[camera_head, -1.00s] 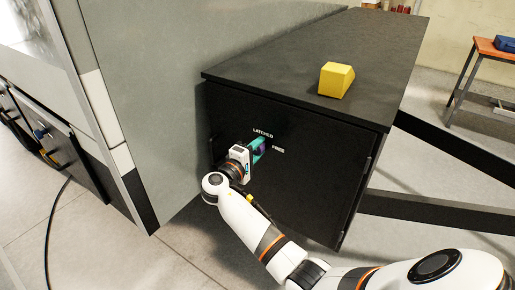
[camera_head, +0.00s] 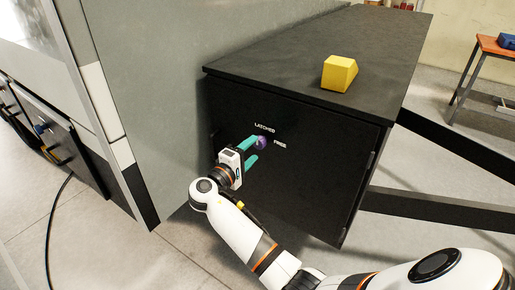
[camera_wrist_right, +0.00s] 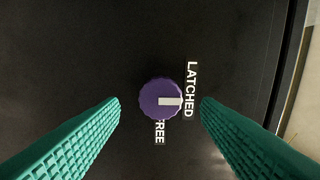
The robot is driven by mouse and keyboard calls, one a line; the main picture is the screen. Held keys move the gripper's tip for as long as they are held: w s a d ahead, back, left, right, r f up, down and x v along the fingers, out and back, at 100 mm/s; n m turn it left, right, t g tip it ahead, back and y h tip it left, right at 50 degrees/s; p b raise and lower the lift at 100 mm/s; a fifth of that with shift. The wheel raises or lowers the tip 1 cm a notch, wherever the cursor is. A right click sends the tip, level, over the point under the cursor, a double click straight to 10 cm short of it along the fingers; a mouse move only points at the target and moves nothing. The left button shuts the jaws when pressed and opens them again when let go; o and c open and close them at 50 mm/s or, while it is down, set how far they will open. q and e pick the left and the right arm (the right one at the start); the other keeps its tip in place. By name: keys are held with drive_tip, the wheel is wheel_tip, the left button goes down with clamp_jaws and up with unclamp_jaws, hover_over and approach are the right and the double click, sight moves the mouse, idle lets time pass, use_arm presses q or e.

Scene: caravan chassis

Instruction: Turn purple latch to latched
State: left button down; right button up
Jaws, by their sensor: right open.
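The purple latch (camera_head: 261,142) is a round knob on the front of the black cabinet, and it also shows in the right wrist view (camera_wrist_right: 149,94). Its white pointer mark points right in the wrist view, toward the word LATCHED (camera_wrist_right: 190,90). The word FREE (camera_wrist_right: 159,132) lies below the knob there. My right gripper (camera_head: 252,150) has teal fingers, spread open. In the wrist view the fingertips stand on either side of the knob with clear gaps, and nothing is held. My left gripper is not in view.
The black cabinet (camera_head: 310,175) has a yellow block (camera_head: 339,74) on its top. A grey wall panel (camera_head: 150,90) stands close to the left of it. Dark beams (camera_head: 450,150) run off to the right. An orange-topped table (camera_head: 496,48) is at the back right.

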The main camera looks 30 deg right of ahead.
drive_tip(key=b+v, duration=0.1)
drive_tip(key=v, duration=0.6)
drive_tip(key=shift+a+b, duration=0.25)
drive_tip(key=shift+b, duration=0.1)
